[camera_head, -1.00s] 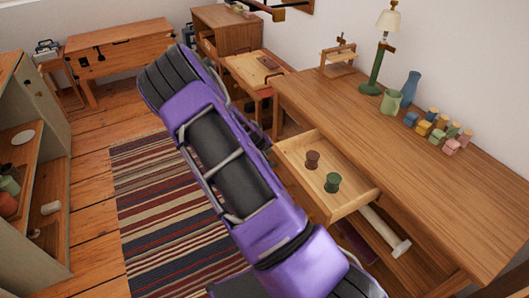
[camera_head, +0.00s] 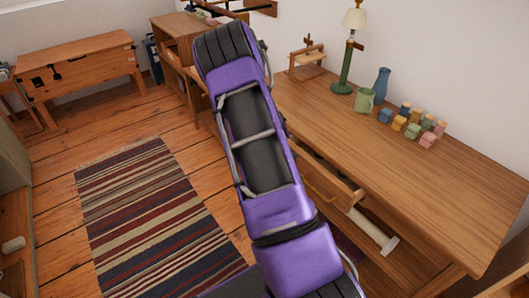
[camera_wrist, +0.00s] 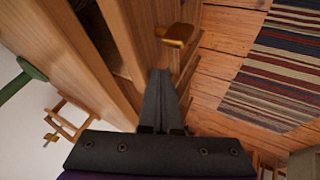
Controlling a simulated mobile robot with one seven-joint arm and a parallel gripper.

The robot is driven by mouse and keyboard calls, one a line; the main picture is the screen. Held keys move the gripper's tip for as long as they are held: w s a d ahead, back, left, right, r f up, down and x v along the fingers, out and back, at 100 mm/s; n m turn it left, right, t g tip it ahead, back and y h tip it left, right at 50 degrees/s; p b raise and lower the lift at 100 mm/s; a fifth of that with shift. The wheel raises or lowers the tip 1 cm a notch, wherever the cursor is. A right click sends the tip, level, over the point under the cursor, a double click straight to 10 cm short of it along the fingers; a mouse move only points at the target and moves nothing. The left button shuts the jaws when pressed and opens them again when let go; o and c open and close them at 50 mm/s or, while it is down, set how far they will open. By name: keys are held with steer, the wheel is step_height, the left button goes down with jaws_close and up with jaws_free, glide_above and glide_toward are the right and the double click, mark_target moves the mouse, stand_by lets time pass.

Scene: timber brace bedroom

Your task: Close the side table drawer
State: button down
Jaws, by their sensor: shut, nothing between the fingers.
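The side table (camera_head: 440,185) stands along the right wall in the head view. Its drawer (camera_head: 347,194) is pulled out only a little, with a narrow dark gap between its front and the tabletop. A brass handle (camera_head: 320,189) is on the drawer front, partly behind my arm. In the wrist view, the handle (camera_wrist: 176,35) shows near the top centre, beside the wooden drawer front (camera_wrist: 143,35). My gripper (camera_wrist: 160,74) is shut and empty, its fingertips close to the drawer front and just below the handle in the picture. I cannot tell whether they touch. My arm hides the gripper in the head view.
On the tabletop stand a lamp (camera_head: 346,60), a green mug (camera_head: 364,101), a blue vase (camera_head: 381,86) and several small coloured blocks (camera_head: 413,127). A pale roll (camera_head: 373,230) lies below the drawer. A striped rug (camera_head: 150,215) covers clear floor at left.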

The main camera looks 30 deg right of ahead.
steer(key=shift+w+d, duration=0.2)
steer(key=shift+d, duration=1.65)
